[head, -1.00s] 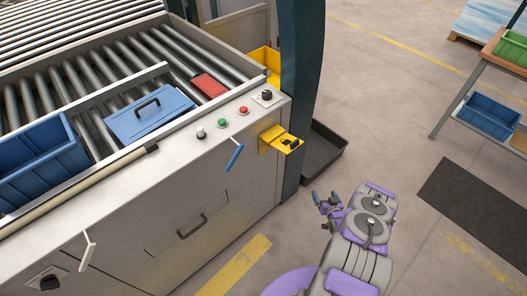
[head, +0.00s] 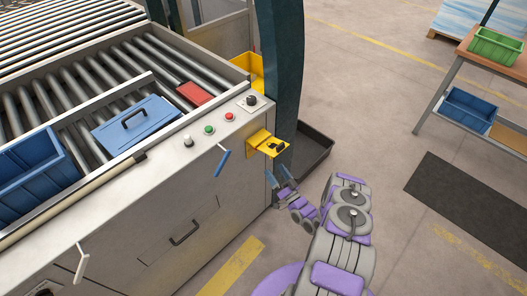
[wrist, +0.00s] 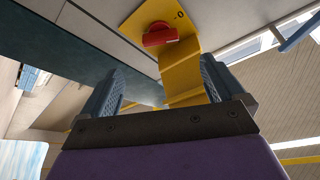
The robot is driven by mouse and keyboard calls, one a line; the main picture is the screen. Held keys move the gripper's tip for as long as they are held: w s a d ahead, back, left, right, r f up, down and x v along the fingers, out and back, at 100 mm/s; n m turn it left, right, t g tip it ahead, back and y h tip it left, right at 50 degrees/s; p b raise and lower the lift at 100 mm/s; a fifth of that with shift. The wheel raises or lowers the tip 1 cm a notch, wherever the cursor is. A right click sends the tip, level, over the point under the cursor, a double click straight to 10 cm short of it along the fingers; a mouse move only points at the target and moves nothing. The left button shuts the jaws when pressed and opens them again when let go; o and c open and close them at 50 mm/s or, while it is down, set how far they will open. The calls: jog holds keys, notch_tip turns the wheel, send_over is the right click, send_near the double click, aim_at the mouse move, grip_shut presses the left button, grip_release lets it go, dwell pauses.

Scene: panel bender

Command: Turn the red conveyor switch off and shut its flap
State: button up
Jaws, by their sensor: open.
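The red conveyor switch (wrist: 160,37) shows in the wrist view on a yellow plate (wrist: 138,17), with a "0" mark at its upper right. Its handle lies nearly level in that picture, not pointing at the "0". The yellow flap (wrist: 181,67) is open and sticks out from the plate. In the head view the flap (head: 262,145) juts from the machine's front corner, with a dark piece on it; the red switch is not discernible there. My gripper (head: 280,188) is open and empty, below and in front of the flap. Both fingers show in the wrist view (wrist: 160,80).
Green (head: 209,130) and red (head: 229,117) buttons and a black knob (head: 251,100) sit on the machine's top edge. A blue handle (head: 222,161) protrudes left of the flap. A dark post (head: 289,80) and black tray (head: 313,151) stand close behind.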

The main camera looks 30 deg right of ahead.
jog(key=b+x, duration=0.1)
jog(key=x, duration=0.9)
jog(key=shift+w, duration=0.2)
jog(key=shift+c, duration=0.2)
jog(key=c, duration=1)
jog(key=shift+f, duration=0.1)
jog(key=shift+w+d+n+g+y+b, duration=0.15)
jog(key=shift+n+y, duration=0.6)
jog(key=shift+n, duration=0.7)
jog(key=shift+s+d+n+g+y+b, duration=0.1)
jog(key=shift+n+y, duration=0.7)
jog(key=shift+n, duration=0.6)
jog(key=shift+w+d+n+g+y+b, duration=0.15)
jog(key=shift+n+y, duration=0.6)
jog(key=shift+n, duration=0.7)
jog(key=shift+s+a, duration=0.1)
